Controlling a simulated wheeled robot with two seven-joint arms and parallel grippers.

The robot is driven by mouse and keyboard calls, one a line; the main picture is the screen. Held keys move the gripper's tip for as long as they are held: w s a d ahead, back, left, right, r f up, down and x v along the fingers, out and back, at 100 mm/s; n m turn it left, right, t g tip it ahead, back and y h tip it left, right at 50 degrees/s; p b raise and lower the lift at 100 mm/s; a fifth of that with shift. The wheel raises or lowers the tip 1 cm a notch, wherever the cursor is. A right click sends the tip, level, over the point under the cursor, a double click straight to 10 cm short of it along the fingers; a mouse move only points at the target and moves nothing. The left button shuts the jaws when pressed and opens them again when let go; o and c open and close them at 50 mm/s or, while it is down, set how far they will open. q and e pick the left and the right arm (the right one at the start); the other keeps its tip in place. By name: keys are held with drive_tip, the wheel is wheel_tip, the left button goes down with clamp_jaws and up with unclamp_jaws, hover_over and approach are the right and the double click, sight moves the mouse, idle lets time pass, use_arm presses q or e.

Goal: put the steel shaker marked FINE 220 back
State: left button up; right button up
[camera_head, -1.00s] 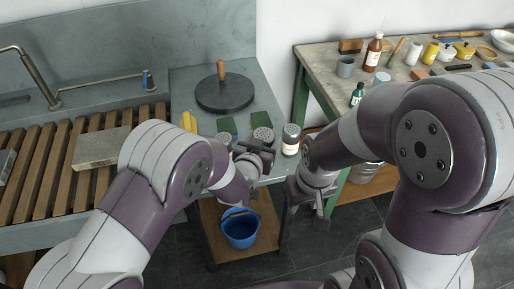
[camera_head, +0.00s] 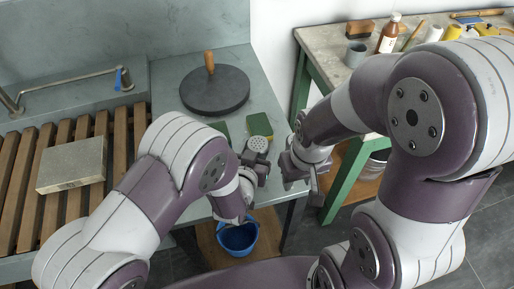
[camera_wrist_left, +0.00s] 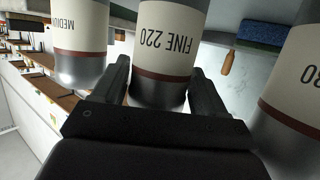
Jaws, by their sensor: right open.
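The steel shaker marked FINE 220 (camera_wrist_left: 166,45) shows in the left wrist view, its label upside down, with a dark red band and a steel end. My left gripper (camera_wrist_left: 161,75) has one finger on each side of it, and both fingers appear to touch it. In the head view my left gripper (camera_head: 248,178) is at the counter's front edge, beside a perforated shaker top (camera_head: 258,145); its marking does not show there. My right gripper (camera_head: 308,178) is open and empty, just right of the left one.
A dark round slab (camera_head: 215,92) with a wooden handle lies behind. A blue bucket (camera_head: 238,240) stands below. A side table (camera_head: 335,45) holds bottles.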

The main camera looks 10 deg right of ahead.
use_arm(q)
drive_tip(key=shift+o, duration=1.2)
drive_tip(key=shift+s+a+r, duration=0.15)
drive_tip(key=shift+s+r, duration=0.15)
drive_tip(key=shift+s, duration=0.2)
drive_tip(key=shift+w+f, duration=0.15)
drive_tip(key=shift+w, duration=0.1)
drive_tip(key=shift+s, duration=0.1)
drive_tip(key=v, duration=1.2)
use_arm(e)
drive_tip(key=shift+s, duration=0.35)
